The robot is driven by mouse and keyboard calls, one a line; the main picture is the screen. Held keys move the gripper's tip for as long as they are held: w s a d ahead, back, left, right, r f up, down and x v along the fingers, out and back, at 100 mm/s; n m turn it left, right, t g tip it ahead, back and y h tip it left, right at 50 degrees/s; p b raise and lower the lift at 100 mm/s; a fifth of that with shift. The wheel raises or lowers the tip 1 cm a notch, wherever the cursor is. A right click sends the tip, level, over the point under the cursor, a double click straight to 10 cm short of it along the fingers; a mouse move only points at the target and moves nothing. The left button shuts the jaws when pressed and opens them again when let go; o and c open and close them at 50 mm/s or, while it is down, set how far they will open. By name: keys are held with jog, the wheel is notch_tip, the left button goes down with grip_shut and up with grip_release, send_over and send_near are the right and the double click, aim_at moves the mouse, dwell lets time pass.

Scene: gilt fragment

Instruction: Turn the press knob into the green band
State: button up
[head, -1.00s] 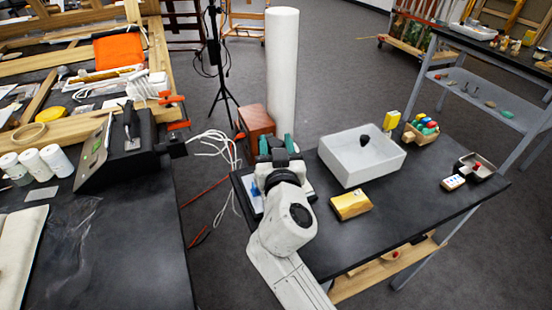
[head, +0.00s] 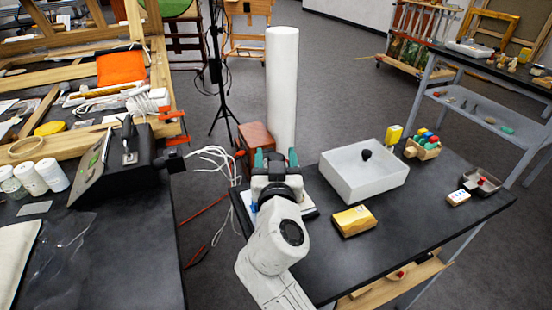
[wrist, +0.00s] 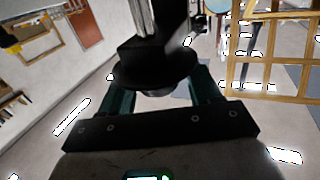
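My gripper (head: 276,160) points away from the head camera at the left end of the dark table. Its teal fingers stand apart. In the wrist view, a black round knob-like part (wrist: 158,80) sits between the fingers (wrist: 162,92), joined to a black body with a silver post (wrist: 147,18). It looks like the press knob, but I cannot tell whether the fingers touch it. In the head view my gripper and arm hide most of what stands there; only pale and blue edges show beside them. I cannot make out a green band on it.
A white open box (head: 365,183) with a dark round thing on it, a yellow block (head: 354,220) and a crate of coloured pieces (head: 424,146) stand to the right. A white column (head: 282,90) and a brown box (head: 256,138) are behind. A black device (head: 120,170) is on the left bench.

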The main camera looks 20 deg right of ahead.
jog(key=shift+f, duration=0.1)
jog(key=shift+s, duration=0.2)
jog(key=b+v, duration=0.1)
jog(key=v, duration=0.9)
jog(key=shift+s+a+b, duration=0.1)
jog(key=shift+s+b, duration=0.1)
jog(key=shift+b, duration=0.15)
jog(key=shift+s, duration=0.1)
